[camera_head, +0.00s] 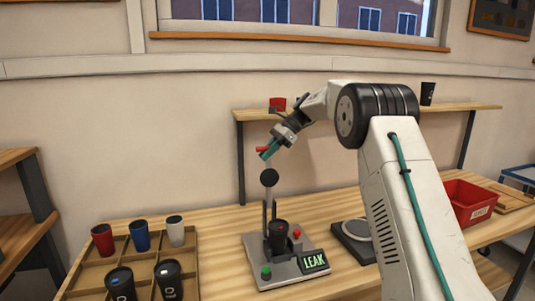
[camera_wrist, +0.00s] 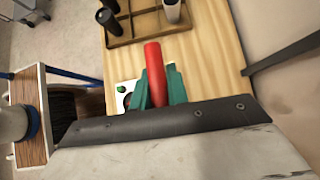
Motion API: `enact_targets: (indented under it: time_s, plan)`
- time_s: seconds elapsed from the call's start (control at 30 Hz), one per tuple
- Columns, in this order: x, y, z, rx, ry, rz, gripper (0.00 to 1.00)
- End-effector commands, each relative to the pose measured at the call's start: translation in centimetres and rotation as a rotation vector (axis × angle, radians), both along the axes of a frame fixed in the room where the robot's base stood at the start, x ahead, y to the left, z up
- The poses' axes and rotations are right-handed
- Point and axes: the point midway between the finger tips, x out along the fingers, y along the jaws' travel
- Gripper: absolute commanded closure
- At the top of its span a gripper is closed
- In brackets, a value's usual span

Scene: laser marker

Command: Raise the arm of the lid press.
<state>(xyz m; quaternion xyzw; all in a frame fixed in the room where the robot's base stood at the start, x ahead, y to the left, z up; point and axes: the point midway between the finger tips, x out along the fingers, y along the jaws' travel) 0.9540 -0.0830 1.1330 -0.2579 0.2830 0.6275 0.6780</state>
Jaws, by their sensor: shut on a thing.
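The lid press (camera_head: 290,266) stands on the table with a grey base, a green and a red button, and a small display reading LEAK. A black cup (camera_head: 281,238) with a dark lid stands upright in it. The press arm (camera_head: 269,178), with a round black pad, stands high, and the pad is clear above the cup. My gripper (camera_head: 268,151) is shut on the press arm's red handle (camera_head: 261,149). In the wrist view the red handle (camera_wrist: 153,70) lies between my teal fingers (camera_wrist: 157,88) and sticks out past them. The hinge is partly hidden by the cup.
A wooden tray (camera_head: 192,255) with several cups is at the left. A round scale-like device (camera_head: 353,235) is right of the press, and a red bin (camera_head: 470,200) is farther right. A shelf (camera_head: 330,112) stands behind with small items.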

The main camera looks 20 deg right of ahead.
Motion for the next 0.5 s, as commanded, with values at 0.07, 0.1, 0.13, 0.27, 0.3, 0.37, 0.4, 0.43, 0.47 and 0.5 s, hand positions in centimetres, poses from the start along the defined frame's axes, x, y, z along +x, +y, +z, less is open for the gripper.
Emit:
enact_targets:
  time_s: [0.07, 0.1, 0.13, 0.27, 0.3, 0.37, 0.4, 0.43, 0.47, 0.5]
  plan:
    - [-0.01, 0.12, -0.11, 0.003, 0.003, 0.001, 1.00]
    - [-0.02, 0.06, -0.10, 0.003, 0.003, 0.001, 1.00]
    - [-0.02, 0.02, -0.09, 0.003, 0.002, 0.001, 1.00]
    - [-0.03, -0.09, -0.06, 0.003, 0.002, -0.001, 0.62]
    - [-0.03, -0.14, -0.06, 0.003, 0.001, -0.001, 0.62]
    - [-0.04, -0.22, -0.03, 0.002, 0.001, -0.002, 0.62]
    - [-0.04, -0.27, -0.02, 0.002, 0.001, -0.003, 0.62]
    - [-0.04, -0.29, -0.01, 0.002, 0.001, -0.003, 0.62]
    - [-0.04, -0.31, 0.00, 0.002, 0.001, -0.004, 0.62]
    - [-0.05, -0.32, 0.01, 0.002, 0.000, -0.003, 0.62]
